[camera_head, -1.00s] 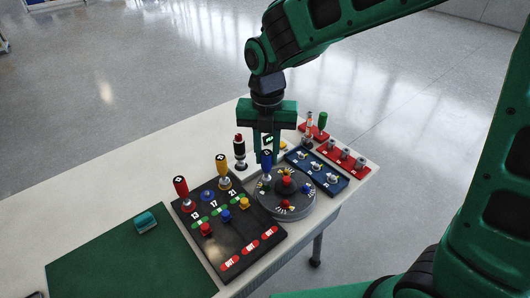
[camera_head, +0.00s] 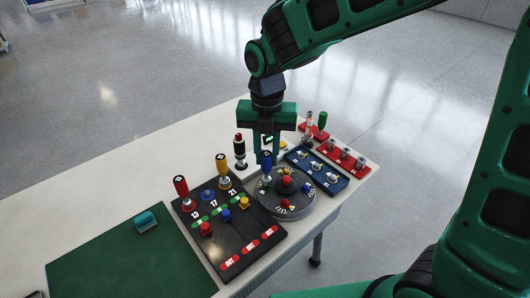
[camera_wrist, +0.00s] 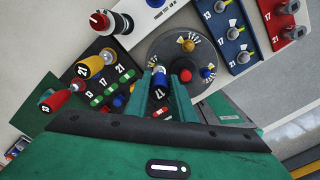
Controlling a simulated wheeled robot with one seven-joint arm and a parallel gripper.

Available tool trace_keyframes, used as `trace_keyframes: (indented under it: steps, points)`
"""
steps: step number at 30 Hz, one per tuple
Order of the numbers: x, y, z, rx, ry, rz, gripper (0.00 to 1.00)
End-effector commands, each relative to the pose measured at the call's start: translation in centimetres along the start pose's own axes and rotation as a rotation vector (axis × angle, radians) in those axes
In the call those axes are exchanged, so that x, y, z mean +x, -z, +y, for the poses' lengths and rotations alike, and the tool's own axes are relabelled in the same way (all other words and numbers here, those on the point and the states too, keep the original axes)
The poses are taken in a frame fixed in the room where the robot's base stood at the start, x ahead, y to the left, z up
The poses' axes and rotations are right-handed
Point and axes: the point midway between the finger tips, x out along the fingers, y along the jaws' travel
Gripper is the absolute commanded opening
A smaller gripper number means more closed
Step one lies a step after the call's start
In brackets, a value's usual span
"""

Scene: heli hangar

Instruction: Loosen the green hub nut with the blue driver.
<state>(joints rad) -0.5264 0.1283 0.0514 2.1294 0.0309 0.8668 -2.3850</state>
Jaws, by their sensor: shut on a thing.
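The round grey hub (camera_head: 270,206) stands near the table's front right edge. It has red and blue nuts on top, and it also shows in the wrist view (camera_wrist: 215,52). My gripper (camera_head: 266,154) points down over the hub's left side and is shut on the blue driver (camera_head: 266,161). In the wrist view the driver's blue handle (camera_wrist: 159,76) sits between the fingers. The driver is upright over the spot where a bit of the green hub nut (camera_head: 265,184) shows. The driver and fingers hide most of that nut, so I cannot tell how the tip sits on it.
Left of the hub, a black board (camera_head: 240,246) holds a red driver (camera_head: 181,187), a yellow driver (camera_head: 223,165) and a blue ring. A black-and-red knob (camera_head: 239,150) stands behind. Blue (camera_head: 325,180) and red (camera_head: 352,167) racks lie right. A green mat (camera_head: 130,265) lies front left.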

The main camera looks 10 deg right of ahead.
Motion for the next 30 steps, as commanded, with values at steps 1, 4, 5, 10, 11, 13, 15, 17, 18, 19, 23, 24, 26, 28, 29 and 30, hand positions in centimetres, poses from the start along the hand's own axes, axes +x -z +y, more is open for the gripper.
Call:
trace_keyframes:
  steps: [1, 4, 5, 10, 11, 13, 15, 17, 18, 19, 23, 24, 26, 28, 29, 30]
  points:
    - [0.1, 0.0, 0.0, 0.0, 0.0, 0.0, 0.0]
    - [0.2, 0.0, 0.0, 0.0, 0.0, 0.0, 0.0]
    - [0.2, 0.0, 0.0, 0.0, 0.0, 0.0, 0.0]
    - [0.4, 0.0, 0.0, 0.0, 0.0, 0.0, 0.0]
    - [0.5, 0.0, 0.0, 0.0, 0.0, 0.0, 0.0]
    - [0.6, 0.0, 0.0, 0.0, 0.0, 0.0, 0.0]
    - [0.7, 0.0, 0.0, 0.0, -0.001, -0.001, 0.0]
    - [0.7, 0.0, 0.0, 0.0, -0.001, -0.001, 0.0]
    - [0.8, 0.0, 0.0, 0.0, -0.001, -0.001, 0.0]
    - [0.8, 0.0, 0.0, 0.0, -0.001, -0.001, 0.0]
    - [1.0, 0.0, 0.0, 0.0, 0.0, -0.001, 0.0]
    - [1.1, 0.0, 0.0, 0.0, 0.0, 0.0, 0.0]
    - [1.1, 0.0, 0.0, 0.0, 0.0, 0.0, 0.0]
    - [1.2, 0.0, 0.0, 0.0, 0.0, 0.0, 0.0]
    - [1.3, 0.0, 0.0, 0.0, 0.0, 0.0, 0.0]
    - [1.3, 0.0, 0.0, 0.0, 0.0, 0.0, 0.0]
